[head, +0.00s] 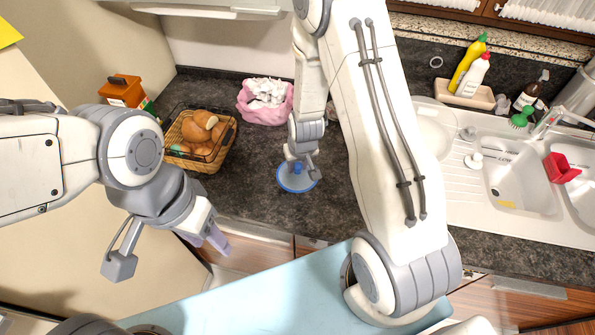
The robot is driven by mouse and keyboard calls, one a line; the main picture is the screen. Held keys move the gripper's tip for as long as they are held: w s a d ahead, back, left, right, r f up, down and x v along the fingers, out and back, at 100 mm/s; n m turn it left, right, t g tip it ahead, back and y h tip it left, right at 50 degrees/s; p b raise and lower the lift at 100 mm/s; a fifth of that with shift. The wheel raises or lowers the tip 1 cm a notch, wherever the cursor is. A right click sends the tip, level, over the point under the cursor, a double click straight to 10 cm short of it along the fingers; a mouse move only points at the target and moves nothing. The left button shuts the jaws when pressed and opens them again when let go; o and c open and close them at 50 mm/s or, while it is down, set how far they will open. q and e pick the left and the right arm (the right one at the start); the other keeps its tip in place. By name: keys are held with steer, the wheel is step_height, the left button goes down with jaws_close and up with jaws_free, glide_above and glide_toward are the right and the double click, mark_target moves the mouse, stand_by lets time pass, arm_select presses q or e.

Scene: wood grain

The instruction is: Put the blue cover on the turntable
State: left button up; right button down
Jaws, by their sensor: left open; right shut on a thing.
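The blue cover (297,185) is a round disc with a small knob, on or just above the dark counter in the middle of the head view. My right gripper (299,165) points down from above and is shut on the cover's knob. I cannot tell whether the cover touches the counter. My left gripper (216,238) is open and empty at the lower left, in front of the counter edge and away from the cover. I cannot make out a turntable in this view.
A wire basket (228,150) of bread stands left of the cover, and a pink bag (262,112) stands behind it. A white sink (525,185) with a drainboard is on the right. A white fixture (215,8) overhangs at the top. Some counter around the cover is clear.

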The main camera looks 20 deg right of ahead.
mark_target(298, 171)
steer(key=shift+f+p, duration=0.65)
steer(key=shift+f, duration=1.45)
steer(key=shift+f, duration=0.15)
steer(key=c, duration=0.6)
jaws_free()
steer(key=shift+o, duration=0.2)
